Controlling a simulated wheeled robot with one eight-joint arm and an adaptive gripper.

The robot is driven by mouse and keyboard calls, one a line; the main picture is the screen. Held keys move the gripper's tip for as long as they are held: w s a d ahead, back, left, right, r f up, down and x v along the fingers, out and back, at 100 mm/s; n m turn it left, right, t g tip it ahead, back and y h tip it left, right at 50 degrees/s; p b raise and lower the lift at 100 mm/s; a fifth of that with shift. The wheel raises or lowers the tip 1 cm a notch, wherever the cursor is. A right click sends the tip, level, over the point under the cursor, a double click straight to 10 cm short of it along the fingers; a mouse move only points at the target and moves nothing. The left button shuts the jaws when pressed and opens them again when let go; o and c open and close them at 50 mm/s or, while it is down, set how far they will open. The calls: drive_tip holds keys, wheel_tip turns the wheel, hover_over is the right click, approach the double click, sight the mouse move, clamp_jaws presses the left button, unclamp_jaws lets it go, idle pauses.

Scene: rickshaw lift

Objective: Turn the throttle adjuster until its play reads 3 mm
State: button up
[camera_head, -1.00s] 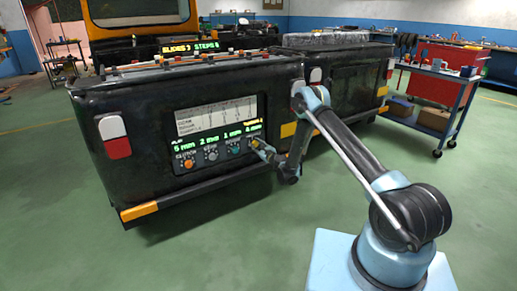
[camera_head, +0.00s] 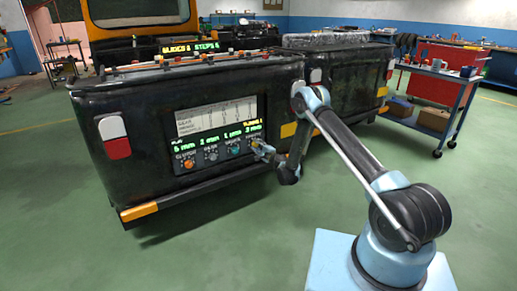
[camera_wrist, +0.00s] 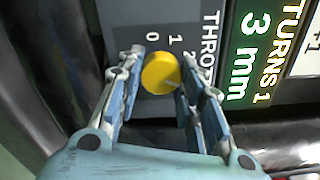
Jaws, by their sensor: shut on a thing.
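The throttle adjuster is a round yellow knob (camera_wrist: 161,74) in the wrist view, on a dark panel with scale marks 0, 1 and 2 beside it. The label beside it begins "THRO". The green readout (camera_wrist: 248,60) next to it shows 3 mm and TURNS 1. My gripper (camera_wrist: 160,78) has one finger on each side of the knob and is shut on it. In the head view my gripper (camera_head: 260,148) is at the right end of the knob row and hides most of the yellow knob.
An orange knob (camera_head: 188,164), a grey knob (camera_head: 211,156) and a teal knob (camera_head: 235,150) sit left of my gripper. Their readouts show 5, 2 and 1 mm. A blue trolley (camera_head: 455,76) stands at the right. The green floor in front is clear.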

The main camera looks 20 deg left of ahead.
drive_tip(key=shift+s+a+n, duration=0.15)
drive_tip(key=shift+a+n, duration=0.05)
drive_tip(key=shift+n, duration=0.4)
drive_tip(key=o, duration=1.1)
drive_tip(key=shift+c, duration=0.2)
drive_tip(key=shift+d, duration=0.1)
